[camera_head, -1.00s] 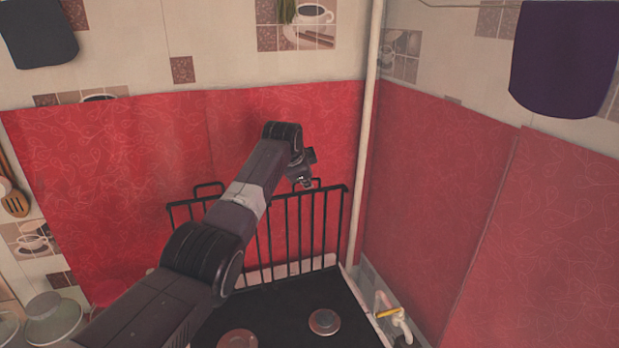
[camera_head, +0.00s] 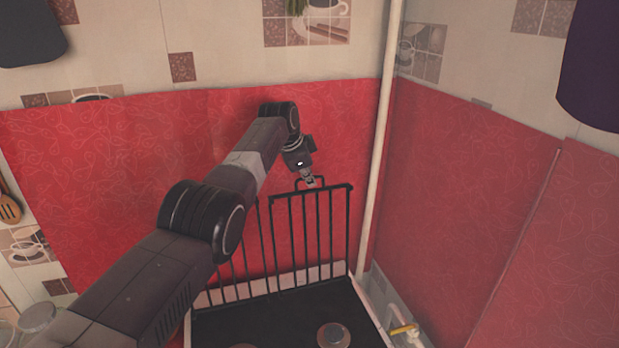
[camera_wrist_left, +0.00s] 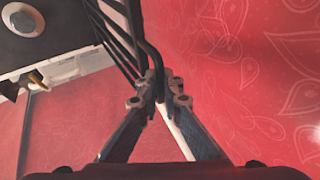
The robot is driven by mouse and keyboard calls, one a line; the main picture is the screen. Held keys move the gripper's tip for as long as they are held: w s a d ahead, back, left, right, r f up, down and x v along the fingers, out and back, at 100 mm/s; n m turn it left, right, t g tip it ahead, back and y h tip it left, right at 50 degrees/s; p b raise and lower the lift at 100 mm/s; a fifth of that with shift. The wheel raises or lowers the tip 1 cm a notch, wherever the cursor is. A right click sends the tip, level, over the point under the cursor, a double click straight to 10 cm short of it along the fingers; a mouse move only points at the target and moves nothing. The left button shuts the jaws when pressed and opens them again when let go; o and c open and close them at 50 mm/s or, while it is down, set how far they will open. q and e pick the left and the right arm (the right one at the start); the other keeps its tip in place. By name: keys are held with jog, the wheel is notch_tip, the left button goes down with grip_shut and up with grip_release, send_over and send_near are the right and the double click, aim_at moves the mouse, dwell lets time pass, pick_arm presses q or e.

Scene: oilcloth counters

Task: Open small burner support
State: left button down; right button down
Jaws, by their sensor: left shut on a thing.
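The burner support is a black wire grate (camera_head: 312,238) standing upright at the back of the black stove top (camera_head: 275,318), close to the red wall. A small handle loop sticks up from its top bar. My left gripper (camera_head: 309,181) is at this loop. In the left wrist view, the two fingers of my left gripper (camera_wrist_left: 158,100) are closed around a black bar of the grate (camera_wrist_left: 125,40). My arm hides part of the grate's left side. My right gripper is not in view.
A burner (camera_head: 333,335) shows on the stove top. A pale vertical pipe (camera_head: 380,150) runs up the corner right of the grate. A yellow-handled valve (camera_head: 402,329) is at the stove's right. Red oilcloth (camera_head: 100,180) covers the walls.

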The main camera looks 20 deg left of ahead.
pick_arm(q)
jog(key=shift+s+f, duration=0.2)
jog(key=shift+f, duration=0.2)
jog(key=c, duration=2.4)
grip_release()
jog(key=shift+w+a, duration=0.1)
jog(key=shift+w, duration=0.05)
jog(key=shift+r, duration=0.2)
jog(key=shift+r, duration=0.4)
jog(key=v, duration=1.1)
jog(key=shift+s+f, duration=0.1)
jog(key=shift+s, duration=0.15)
